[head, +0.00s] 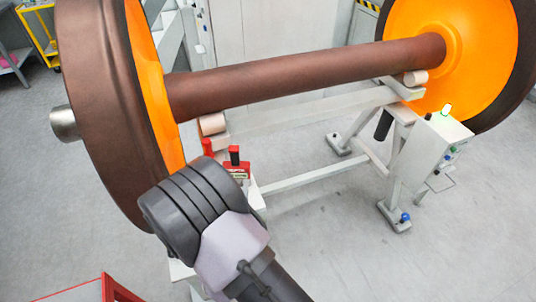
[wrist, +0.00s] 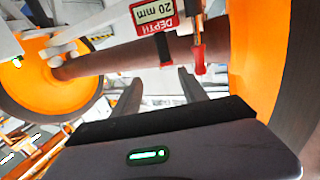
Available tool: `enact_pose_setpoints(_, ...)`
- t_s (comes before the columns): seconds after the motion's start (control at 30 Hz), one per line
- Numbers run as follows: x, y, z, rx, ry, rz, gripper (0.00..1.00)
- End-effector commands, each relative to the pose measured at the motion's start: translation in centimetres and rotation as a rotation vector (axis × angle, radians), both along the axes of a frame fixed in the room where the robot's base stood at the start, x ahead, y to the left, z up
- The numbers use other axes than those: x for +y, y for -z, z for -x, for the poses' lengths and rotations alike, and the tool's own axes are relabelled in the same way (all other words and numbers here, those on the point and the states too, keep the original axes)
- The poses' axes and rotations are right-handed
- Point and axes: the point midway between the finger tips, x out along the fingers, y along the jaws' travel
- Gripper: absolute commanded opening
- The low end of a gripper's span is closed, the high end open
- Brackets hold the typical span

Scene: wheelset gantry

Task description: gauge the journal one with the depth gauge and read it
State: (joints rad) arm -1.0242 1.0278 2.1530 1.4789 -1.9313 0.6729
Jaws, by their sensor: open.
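The depth gauge is a red block with a black grip. In the wrist view (wrist: 157,14) it is labelled "DEPTH 20 mm" and appears upside down; in the head view (head: 236,170) it stands at the stand's near left end. My gripper (wrist: 160,84) is open and empty, its dark fingers pointing toward the gauge; the black grip shows beyond and between the fingertips, apart from them. In the head view my gripper is hidden behind my arm. A bare metal journal (head: 64,123) sticks out of the left wheel; I cannot tell whether it is journal one.
A red-handled tool (wrist: 198,60) stands beside the gauge, close to the orange wheel face. The brown axle (head: 300,75) rests on rollers of a white stand (head: 300,115). A control box (head: 430,145) with a lit lamp stands at right.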

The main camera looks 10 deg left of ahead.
Motion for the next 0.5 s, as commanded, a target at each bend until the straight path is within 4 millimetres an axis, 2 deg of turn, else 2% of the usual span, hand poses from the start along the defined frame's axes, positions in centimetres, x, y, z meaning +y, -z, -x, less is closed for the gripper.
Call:
enact_pose_setpoints(0.07,0.4,0.2,-0.5,-0.015,-0.007,0.012,0.51)
enact_pose_setpoints(0.3,1.5,0.1,-7.5,-0.018,-0.004,0.012,0.51)
enact_pose_setpoints(0.4,1.9,0.2,-9.9,-0.017,-0.005,0.013,0.51)
enact_pose_setpoints(0.5,2.3,0.2,-11.3,-0.016,-0.007,0.013,0.51)
